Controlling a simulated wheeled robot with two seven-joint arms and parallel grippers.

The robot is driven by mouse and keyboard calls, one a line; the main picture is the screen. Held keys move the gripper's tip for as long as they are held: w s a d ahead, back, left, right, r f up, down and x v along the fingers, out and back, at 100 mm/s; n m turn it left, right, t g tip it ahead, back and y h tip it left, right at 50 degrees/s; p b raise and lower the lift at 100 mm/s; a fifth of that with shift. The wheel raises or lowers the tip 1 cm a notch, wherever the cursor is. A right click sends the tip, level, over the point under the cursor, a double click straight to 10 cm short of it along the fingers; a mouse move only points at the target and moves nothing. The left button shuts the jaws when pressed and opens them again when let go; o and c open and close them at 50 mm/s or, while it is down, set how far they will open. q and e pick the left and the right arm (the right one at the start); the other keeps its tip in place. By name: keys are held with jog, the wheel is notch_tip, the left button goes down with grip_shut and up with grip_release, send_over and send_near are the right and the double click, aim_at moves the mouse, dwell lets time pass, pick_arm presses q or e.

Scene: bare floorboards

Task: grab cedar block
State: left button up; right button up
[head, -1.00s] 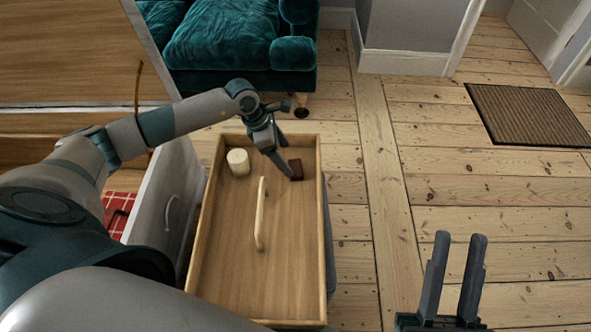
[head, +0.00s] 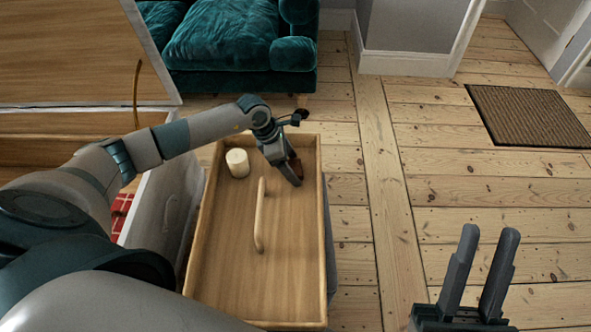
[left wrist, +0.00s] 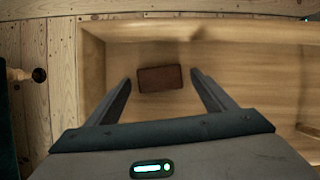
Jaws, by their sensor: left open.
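The cedar block (left wrist: 160,79) is a small dark reddish-brown block lying in the far right part of a wooden tray (head: 222,270). In the head view the block (head: 297,166) is partly hidden by my left gripper (head: 293,175). My left gripper reaches down into the tray over the block. In the left wrist view its two fingers (left wrist: 161,76) are open, and the block appears between the tips with a gap on each side. I cannot tell how far above the block the tips are. My right gripper (head: 488,234) is open and empty, over the floor at lower right.
A cream cylinder (head: 237,163) stands in the tray left of the block. A pale wooden handle bar (head: 260,215) rises in the tray's middle. A teal sofa (head: 225,40) is behind. The floor at right is clear up to the doormat (head: 528,115).

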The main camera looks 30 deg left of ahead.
pick_arm(q)
jog(key=shift+c, duration=1.3)
jog(key=c, duration=0.9)
jog(key=shift+r, duration=0.15)
